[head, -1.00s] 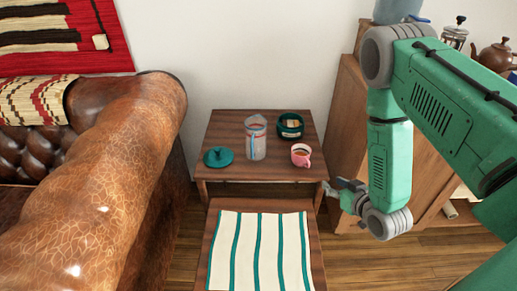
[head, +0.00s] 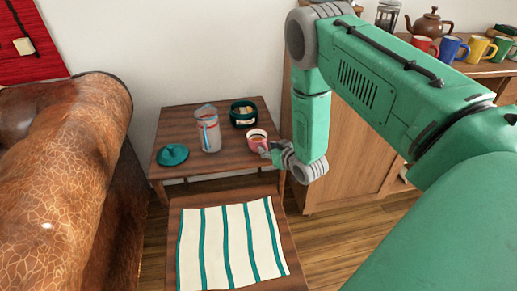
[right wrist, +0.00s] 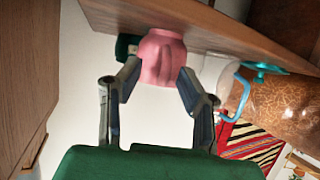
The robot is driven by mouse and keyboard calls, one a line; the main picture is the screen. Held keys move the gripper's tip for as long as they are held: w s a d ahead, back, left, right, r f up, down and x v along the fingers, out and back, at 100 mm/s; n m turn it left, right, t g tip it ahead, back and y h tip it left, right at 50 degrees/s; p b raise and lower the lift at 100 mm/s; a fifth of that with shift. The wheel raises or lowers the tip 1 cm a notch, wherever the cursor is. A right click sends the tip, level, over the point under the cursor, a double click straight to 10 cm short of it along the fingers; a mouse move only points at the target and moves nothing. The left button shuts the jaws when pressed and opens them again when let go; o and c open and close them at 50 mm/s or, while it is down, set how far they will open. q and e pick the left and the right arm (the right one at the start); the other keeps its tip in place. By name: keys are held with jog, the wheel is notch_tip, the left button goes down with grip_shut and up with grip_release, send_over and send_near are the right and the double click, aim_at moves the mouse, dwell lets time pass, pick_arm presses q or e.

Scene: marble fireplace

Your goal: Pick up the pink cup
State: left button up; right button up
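The pink cup (head: 256,137) stands upright on the right side of the small wooden table (head: 180,129), with something brownish inside. In the right wrist view the pink cup (right wrist: 162,50) is straight ahead, its handle side facing the camera. My right gripper (head: 266,151) is at the cup's near right side. In the right wrist view its two fingers (right wrist: 160,76) are spread apart, one at each side of the cup; they look open, and whether they touch it is not clear. My left gripper is not in view.
A clear jug (head: 208,130) stands left of the cup, with a dark green pot (head: 244,114) behind and a teal lid (head: 173,154) at left. A striped cloth (head: 232,245) lies on a lower wooden surface in front. A cabinet (head: 345,150) stands right; a leather sofa (head: 60,180) left.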

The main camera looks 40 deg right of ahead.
jog(key=shift+w+a+f, duration=0.1)
jog(key=shift+w, duration=0.3)
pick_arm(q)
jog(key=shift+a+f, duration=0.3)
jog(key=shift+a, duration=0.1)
pick_arm(e)
jog(key=shift+w+a, duration=0.1)
jog(key=shift+a, duration=0.1)
jog(key=shift+d, duration=0.15)
grip_shut()
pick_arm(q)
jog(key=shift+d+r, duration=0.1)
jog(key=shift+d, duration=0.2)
pick_arm(e)
jog(key=shift+d, duration=0.15)
